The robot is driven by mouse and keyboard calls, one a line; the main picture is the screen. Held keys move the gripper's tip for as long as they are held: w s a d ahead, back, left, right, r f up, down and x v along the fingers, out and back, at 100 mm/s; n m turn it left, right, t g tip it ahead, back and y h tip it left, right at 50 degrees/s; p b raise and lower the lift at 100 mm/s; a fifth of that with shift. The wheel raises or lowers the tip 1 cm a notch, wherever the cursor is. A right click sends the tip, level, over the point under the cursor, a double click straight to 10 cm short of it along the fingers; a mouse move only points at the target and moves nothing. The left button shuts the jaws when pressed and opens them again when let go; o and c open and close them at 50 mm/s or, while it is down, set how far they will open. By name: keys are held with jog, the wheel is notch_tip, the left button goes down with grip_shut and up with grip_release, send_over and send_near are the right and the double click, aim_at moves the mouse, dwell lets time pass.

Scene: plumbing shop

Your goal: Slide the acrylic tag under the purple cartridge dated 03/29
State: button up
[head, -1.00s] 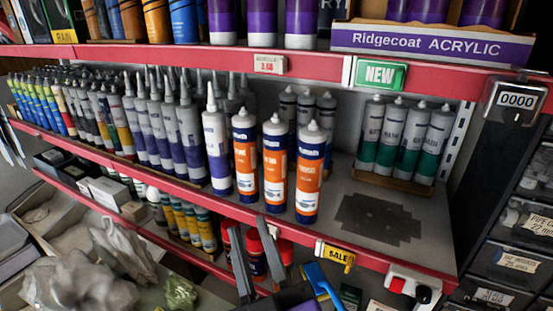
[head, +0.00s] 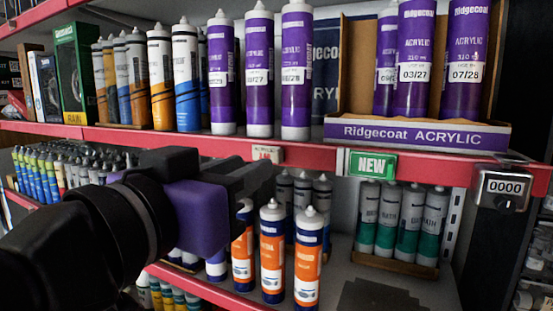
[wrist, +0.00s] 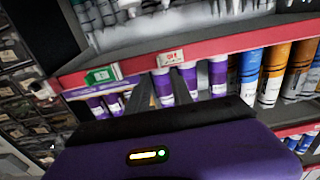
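The red-and-white acrylic price tag (head: 266,153) sits on the upper shelf's red rail, partly behind my arm; it also shows in the upside-down wrist view (wrist: 170,57). Three purple cartridges (head: 259,70) stand upright above and around it, their date labels too small to read surely. More purple cartridges stand in the Ridgecoat ACRYLIC box (head: 420,135), two of them dated 03/27 (head: 413,74) and 07/28 (head: 464,74); a third's date is partly hidden. I cannot pick out 03/29. My gripper (wrist: 172,82) appears open and empty, its two grey fingers apart, short of the shelf. The head view hides its fingertips.
A green NEW sign (head: 372,164) is on the same rail, right of the tag. A counter reading 0000 (head: 503,187) hangs at the rail's right end. Orange-and-white cartridges (head: 271,255) stand on the lower shelf close to my arm. White-and-blue cartridges (head: 186,75) stand left of the purple ones.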

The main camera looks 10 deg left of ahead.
aim_at(276, 156)
jog(key=p+x, duration=0.2)
jog(key=x, duration=0.5)
jog(key=shift+w+d+f, duration=0.15)
jog(key=shift+w+f, duration=0.05)
jog(key=shift+w, duration=0.1)
grip_shut()
dwell(1.2)
